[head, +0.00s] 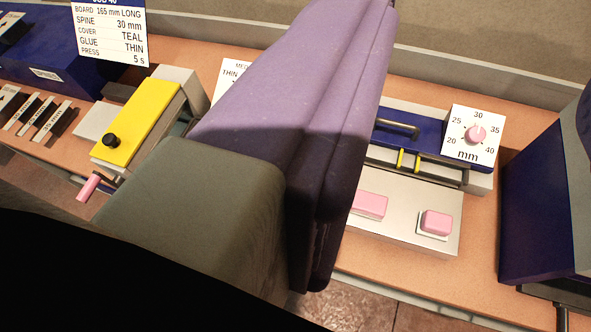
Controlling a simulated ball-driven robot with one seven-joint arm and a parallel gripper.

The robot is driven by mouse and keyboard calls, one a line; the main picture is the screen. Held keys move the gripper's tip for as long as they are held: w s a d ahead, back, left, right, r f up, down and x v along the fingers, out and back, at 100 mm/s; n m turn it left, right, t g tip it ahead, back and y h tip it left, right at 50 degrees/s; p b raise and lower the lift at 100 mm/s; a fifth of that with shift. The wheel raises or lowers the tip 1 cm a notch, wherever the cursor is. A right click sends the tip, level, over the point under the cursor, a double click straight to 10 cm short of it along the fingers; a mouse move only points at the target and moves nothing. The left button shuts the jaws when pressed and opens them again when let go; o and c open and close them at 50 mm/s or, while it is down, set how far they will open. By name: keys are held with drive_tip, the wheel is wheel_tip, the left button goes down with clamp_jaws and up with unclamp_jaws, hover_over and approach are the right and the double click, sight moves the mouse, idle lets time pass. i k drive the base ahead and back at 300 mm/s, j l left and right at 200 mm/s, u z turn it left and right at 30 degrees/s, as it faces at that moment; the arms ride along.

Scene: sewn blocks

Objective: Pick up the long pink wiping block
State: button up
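My gripper (340,70), with a large purple part beyond a dark olive body, fills the middle of the head view. The spacing of its fingers cannot be made out, and nothing is clearly seen held. No long pink wiping block can be clearly identified. A pink rounded block (370,204) lies on the grey panel right of my gripper, apparently partly covered by it. A smaller pink block (436,222) sits on a white base on the same panel. What lies behind the purple part is hidden.
A yellow-topped device (137,122) with a pink handle (88,188) stands left. A blue unit (410,128) and a millimetre dial (475,134) are behind the grey panel (400,235). A tall blue box (540,190) bounds the right. Bare bench (512,140) shows between.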

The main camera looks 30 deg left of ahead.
sight(372, 206)
drive_tip(key=i+l+u, duration=0.6)
drive_tip(key=i+l, duration=0.1)
drive_tip(key=l, duration=0.1)
